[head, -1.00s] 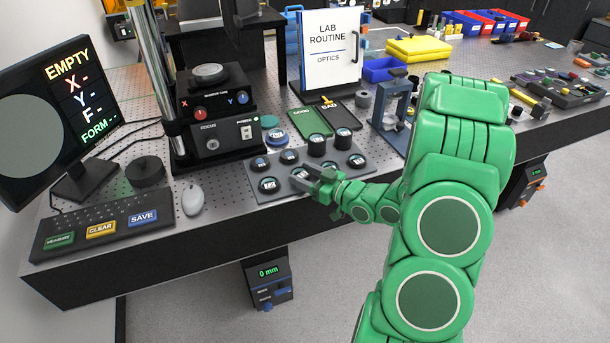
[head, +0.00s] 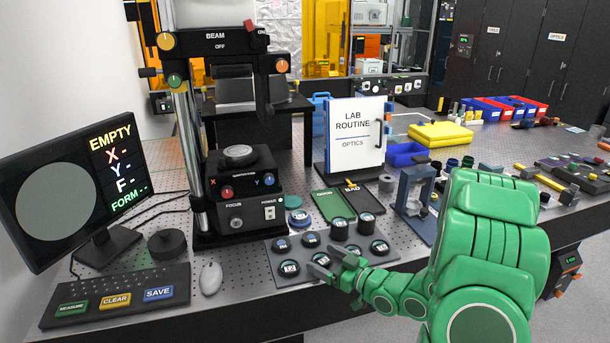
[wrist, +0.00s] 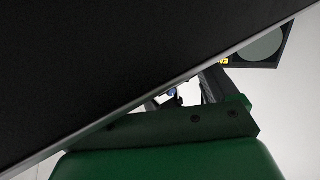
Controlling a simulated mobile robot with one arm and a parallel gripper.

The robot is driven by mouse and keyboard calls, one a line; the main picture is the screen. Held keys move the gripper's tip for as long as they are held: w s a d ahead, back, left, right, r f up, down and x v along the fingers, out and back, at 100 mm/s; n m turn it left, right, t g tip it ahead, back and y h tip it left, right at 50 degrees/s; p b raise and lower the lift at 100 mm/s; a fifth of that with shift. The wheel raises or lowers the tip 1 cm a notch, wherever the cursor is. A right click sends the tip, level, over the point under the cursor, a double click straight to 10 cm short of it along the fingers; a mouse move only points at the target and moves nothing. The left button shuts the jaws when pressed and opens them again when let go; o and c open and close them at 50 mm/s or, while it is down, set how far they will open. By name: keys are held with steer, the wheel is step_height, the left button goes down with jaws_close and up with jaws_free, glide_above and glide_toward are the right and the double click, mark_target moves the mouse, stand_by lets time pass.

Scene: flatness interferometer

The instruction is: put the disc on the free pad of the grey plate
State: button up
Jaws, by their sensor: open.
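The grey plate (head: 270,256) lies near the bench's front edge in the head view. It bears several dark round pieces with small labels, in two rows. One disc (head: 321,259) in the front row sits at my gripper's fingertips; the fingers partly cover it. Another disc (head: 290,268) is just left of my gripper, and one (head: 379,247) is to its right. My gripper (head: 322,262) is open, low over the front of the plate. I cannot tell which pad is free. The wrist view shows neither plate nor discs clearly.
The interferometer (head: 238,215) stands behind left of the plate, its stage bearing a round grey piece (head: 239,153). Green (head: 334,204) and black (head: 363,199) trays lie behind the plate. A blue-grey stand (head: 415,190) rises to the right. A mouse (head: 211,278) is at left.

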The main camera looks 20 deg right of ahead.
steer(key=shift+w+r, duration=0.1)
steer(key=shift+r, duration=3.2)
steer(key=w+a+r+m+t+h, duration=0.1)
steer(key=w+r+h, duration=0.3)
steer(key=r, duration=0.6)
steer(key=w+a+r+m+t+h, duration=0.1)
steer(key=w+a+r+m+h, duration=0.1)
steer(key=w+r, duration=0.7)
steer(key=shift+w+a+r+m+t+h, duration=0.35)
steer(key=shift+r+m+h, duration=0.2)
steer(key=shift+m+h, duration=0.55)
steer(key=shift+s, duration=0.15)
steer(key=s+a+f+m+g+h, duration=0.1)
steer(key=s+f+g, duration=0.4)
steer(key=s, duration=0.6)
steer(key=s+a+f+m+g+h, duration=0.1)
steer(key=s+f+g, duration=0.35)
steer(key=s, duration=0.55)
steer(key=s+a+g, duration=0.1)
steer(key=s+g, duration=0.2)
steer(key=s, duration=0.7)
steer(key=s+a+f+g, duration=0.1)
steer(key=s+a+g, duration=0.1)
steer(key=s, duration=0.8)
steer(key=s+a+g, duration=0.2)
steer(key=s+g, duration=0.2)
steer(key=s, duration=0.6)
steer(key=shift+s+f+g+y, duration=0.3)
steer(key=shift+f+g, duration=0.05)
steer(key=shift+g, duration=0.05)
